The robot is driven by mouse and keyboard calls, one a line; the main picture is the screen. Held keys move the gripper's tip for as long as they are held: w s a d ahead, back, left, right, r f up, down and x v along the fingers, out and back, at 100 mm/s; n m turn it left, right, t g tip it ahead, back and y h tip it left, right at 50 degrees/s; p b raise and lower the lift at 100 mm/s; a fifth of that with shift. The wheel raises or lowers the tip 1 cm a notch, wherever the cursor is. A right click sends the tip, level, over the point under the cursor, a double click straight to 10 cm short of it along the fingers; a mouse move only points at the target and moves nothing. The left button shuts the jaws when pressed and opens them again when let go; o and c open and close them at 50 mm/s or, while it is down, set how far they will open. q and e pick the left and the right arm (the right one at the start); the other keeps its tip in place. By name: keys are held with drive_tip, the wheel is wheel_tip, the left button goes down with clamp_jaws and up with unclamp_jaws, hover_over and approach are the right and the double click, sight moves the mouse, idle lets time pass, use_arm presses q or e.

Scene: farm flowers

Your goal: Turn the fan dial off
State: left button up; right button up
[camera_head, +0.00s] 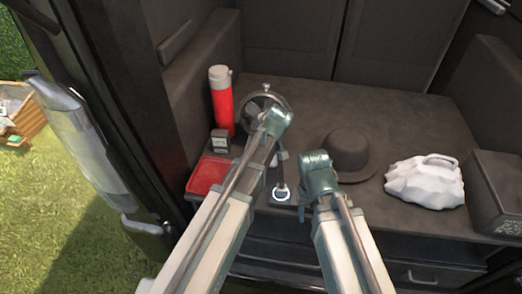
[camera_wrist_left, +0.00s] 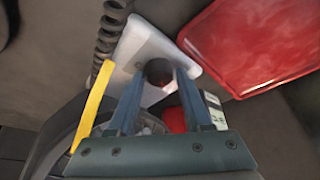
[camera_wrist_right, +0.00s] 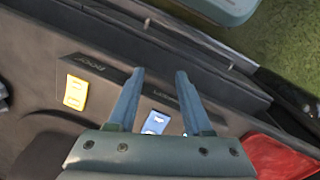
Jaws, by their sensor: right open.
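The fan (camera_head: 259,101) stands on the dark surface, partly hidden behind my left arm in the head view. In the left wrist view its white base (camera_wrist_left: 188,58) carries a dark round dial (camera_wrist_left: 158,72). My left gripper (camera_wrist_left: 159,74) is open, with a finger on either side of the dial and small gaps showing. Whether either finger touches it cannot be told. The left fingers are hidden in the head view. My right gripper (camera_head: 302,212) is open and empty near the front edge, and its fingers show in the right wrist view (camera_wrist_right: 160,75).
A red tray (camera_head: 208,175), red flask (camera_head: 221,100) and small dark box (camera_head: 219,142) stand left of my arms. A dark hat (camera_head: 345,150) and white bag (camera_head: 425,180) lie to the right. Drawers (camera_head: 425,275) are below the front edge.

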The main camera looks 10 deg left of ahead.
use_arm(q)
drive_tip(key=shift+o, duration=1.2)
